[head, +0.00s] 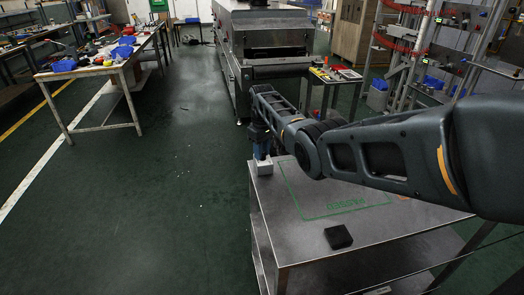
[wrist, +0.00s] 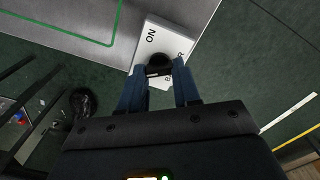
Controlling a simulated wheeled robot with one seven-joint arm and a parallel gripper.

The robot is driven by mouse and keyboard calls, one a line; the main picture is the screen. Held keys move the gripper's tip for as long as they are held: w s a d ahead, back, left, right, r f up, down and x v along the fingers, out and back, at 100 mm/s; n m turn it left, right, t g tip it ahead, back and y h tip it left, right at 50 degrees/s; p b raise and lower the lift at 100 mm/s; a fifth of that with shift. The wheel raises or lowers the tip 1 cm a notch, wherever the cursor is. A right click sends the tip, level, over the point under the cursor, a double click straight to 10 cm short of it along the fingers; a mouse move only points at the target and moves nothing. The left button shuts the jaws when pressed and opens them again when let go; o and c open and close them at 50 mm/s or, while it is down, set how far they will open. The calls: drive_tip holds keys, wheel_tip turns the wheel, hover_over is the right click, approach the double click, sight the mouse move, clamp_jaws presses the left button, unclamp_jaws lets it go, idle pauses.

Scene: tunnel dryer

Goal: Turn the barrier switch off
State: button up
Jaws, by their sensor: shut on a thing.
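The barrier switch is a white box (head: 264,168) at the far left corner of the metal table; it also shows in the wrist view (wrist: 172,35). Its face carries the word ON and other lettering partly hidden by my fingers. A black knob (wrist: 159,61) stands on this face. My gripper (wrist: 160,72) has its two blue fingers on either side of the knob and is shut on it. In the head view my gripper (head: 262,150) is above the box, and the knob is hidden there.
The metal table (head: 300,238) has a green marked rectangle and a black block (head: 338,237) near its front. A dryer machine (head: 265,50) stands behind. A workbench (head: 100,68) with blue bins is at left. Open floor lies left of the table.

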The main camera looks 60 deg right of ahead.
drive_tip(key=shift+n, duration=0.4)
drive_tip(key=o, duration=1.1)
drive_tip(key=shift+c, duration=0.2)
drive_tip(key=shift+r, duration=3.95)
